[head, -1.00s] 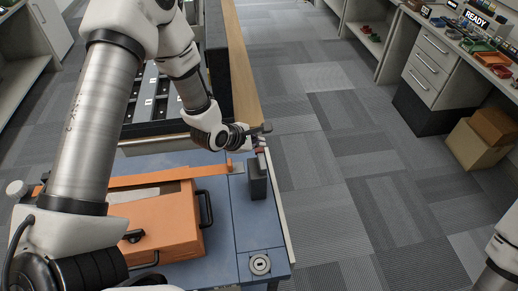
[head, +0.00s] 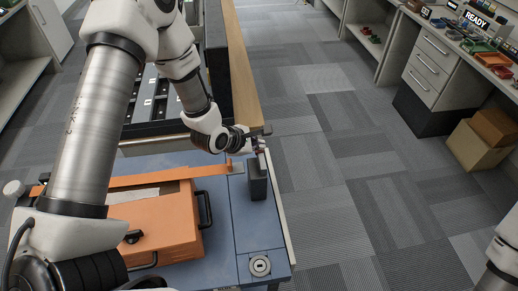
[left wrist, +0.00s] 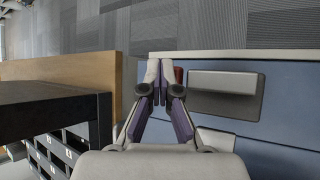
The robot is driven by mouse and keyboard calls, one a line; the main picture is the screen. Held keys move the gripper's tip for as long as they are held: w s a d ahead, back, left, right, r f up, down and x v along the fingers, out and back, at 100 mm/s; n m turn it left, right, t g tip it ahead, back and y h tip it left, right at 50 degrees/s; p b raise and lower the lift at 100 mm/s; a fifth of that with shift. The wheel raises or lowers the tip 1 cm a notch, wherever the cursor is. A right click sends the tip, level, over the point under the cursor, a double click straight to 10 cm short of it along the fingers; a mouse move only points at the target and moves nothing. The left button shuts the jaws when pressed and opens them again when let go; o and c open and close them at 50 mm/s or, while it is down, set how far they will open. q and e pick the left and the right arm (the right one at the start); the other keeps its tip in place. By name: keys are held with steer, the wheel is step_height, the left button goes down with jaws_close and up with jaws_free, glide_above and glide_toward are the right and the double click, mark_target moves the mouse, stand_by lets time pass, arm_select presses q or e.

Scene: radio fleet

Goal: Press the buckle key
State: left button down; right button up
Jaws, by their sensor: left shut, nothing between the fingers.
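A dark grey upright block, seemingly the buckle (head: 257,181), stands near the right edge of the blue bench top. In the left wrist view the buckle (left wrist: 225,83) shows from above, with a small red-brown piece, likely the key (left wrist: 179,75), at its left end and partly hidden by a finger. My left gripper (head: 258,149) is shut and empty, just beyond the block in the head view. In the left wrist view its fingertips (left wrist: 164,66) are beside the red-brown piece; I cannot tell whether they touch. My right gripper is out of view.
An orange strap (head: 165,180) runs across the blue bench (head: 225,225) toward the block. An orange case (head: 165,225) with black handles lies at the left. A black rack (head: 217,75) stands behind.

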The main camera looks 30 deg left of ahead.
mark_target(258, 151)
arm_select(q)
steer(key=shift+f, duration=0.25)
steer(key=shift+r, duration=0.1)
stand_by(0.3)
steer(key=shift+r+p, duration=0.45)
steer(key=shift+r, duration=0.4)
steer(key=shift+r, duration=0.1)
step_height(258, 151, up, 5)
steer(key=p, duration=0.3)
steer(key=shift+p, duration=0.35)
